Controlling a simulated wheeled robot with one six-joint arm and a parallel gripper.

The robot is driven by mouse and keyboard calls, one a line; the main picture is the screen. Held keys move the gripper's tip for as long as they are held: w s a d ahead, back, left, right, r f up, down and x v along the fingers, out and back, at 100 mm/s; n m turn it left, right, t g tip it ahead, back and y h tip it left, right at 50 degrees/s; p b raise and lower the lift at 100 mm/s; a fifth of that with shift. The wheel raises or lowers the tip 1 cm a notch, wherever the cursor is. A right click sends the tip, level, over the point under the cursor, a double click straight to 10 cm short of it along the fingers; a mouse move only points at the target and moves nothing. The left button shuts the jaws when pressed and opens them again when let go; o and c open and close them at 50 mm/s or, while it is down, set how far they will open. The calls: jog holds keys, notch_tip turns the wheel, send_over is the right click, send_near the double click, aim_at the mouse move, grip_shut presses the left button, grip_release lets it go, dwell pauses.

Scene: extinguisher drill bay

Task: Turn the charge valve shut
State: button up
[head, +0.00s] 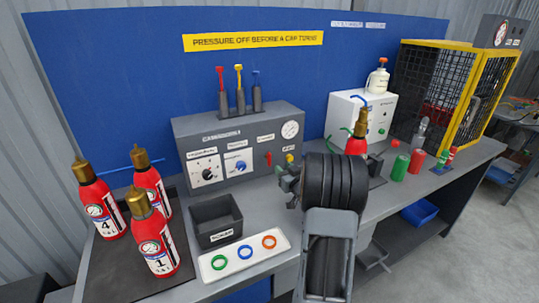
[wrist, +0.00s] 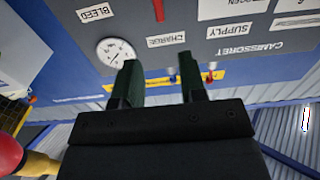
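The charge valve is a small red lever (head: 268,158) on the front of the grey panel (head: 240,125), below a white label. It stands roughly upright in the head view. In the wrist view, which is upside down, the red lever (wrist: 158,10) is cut by the top edge near the CHARGE label (wrist: 165,40). My gripper (head: 283,180) is in front of the panel, to the right of and below the lever, apart from it. In the wrist view my gripper (wrist: 160,80) has its two dark fingers apart, with nothing between them.
A yellow bleed valve (head: 289,158) and a round gauge (head: 290,129) sit right of the lever; a blue knob (head: 236,166) sits left. A black bin (head: 216,220) and white tray (head: 243,256) stand in front. A red extinguisher (head: 357,140) stands right, close behind my arm.

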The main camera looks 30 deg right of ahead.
aim_at(270, 155)
jog(key=w, duration=0.4)
jog(key=w+d+p, duration=0.1)
jog(key=w, duration=0.3)
jog(key=w+p, duration=0.1)
jog(key=w, duration=0.3)
jog(key=shift+w+d, duration=0.15)
jog(key=shift+d, duration=0.15)
grip_shut()
